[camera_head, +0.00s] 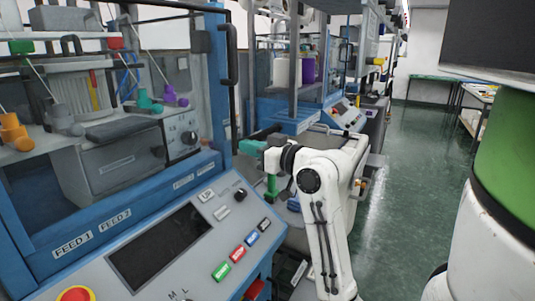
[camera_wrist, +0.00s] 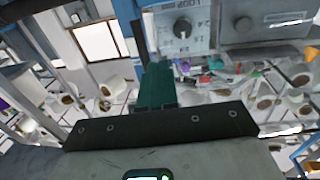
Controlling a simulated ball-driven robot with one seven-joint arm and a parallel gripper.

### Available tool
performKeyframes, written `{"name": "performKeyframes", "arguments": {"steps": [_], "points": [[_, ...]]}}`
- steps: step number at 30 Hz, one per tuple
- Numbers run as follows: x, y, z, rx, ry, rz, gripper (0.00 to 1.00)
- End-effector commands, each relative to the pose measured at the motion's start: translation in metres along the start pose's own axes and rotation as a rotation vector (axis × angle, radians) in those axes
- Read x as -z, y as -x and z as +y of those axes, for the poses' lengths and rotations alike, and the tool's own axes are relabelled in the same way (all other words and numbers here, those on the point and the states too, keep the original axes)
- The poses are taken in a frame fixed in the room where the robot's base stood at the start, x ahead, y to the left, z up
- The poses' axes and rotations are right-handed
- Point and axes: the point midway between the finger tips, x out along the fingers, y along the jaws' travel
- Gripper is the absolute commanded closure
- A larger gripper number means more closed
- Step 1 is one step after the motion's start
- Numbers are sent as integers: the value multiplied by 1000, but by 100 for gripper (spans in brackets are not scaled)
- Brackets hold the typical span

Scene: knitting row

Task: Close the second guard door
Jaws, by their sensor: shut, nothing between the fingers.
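A clear guard door with a thin black frame (camera_head: 233,118) and a black handle (camera_head: 229,55) stands at the right end of the near blue machine. I cannot tell whether this is the second guard door, or how far it stands open. My gripper (camera_head: 250,147) is at the end of the white arm, low beside the door frame's lower end. Its green fingers also show in the wrist view (camera_wrist: 157,85), shut and empty. A dark upright bar (camera_wrist: 138,40) shows just beyond the fingertips there; I cannot tell whether they touch.
The near machine's control panel (camera_head: 195,245) juts out below the door. Another blue machine (camera_head: 290,112) stands behind my arm. The green floor (camera_head: 410,170) of the aisle is clear on the right. A white and green column (camera_head: 490,200) fills the right edge.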

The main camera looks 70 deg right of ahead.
Motion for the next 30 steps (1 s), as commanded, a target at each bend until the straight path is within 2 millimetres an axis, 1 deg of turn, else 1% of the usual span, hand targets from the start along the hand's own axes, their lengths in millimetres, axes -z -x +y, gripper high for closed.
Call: {"name": "performKeyframes", "arguments": {"steps": [1, 3, 6, 9, 13, 22, 24, 26, 30], "points": [[0, -9, -1, 2, 1, -1, 100], [1, -20, -1, 2, 1, -1, 100], [0, -32, -1, 1, 0, -1, 100], [0, -39, 0, 0, 1, 0, 100], [0, -43, 0, -1, 0, 0, 100], [0, -44, 0, 0, 0, 0, 100], [-1, -47, 0, 7, 0, -1, 100], [-2, -54, 0, 23, 1, -1, 100], [-3, -80, 0, 79, 3, -3, 100]]}}
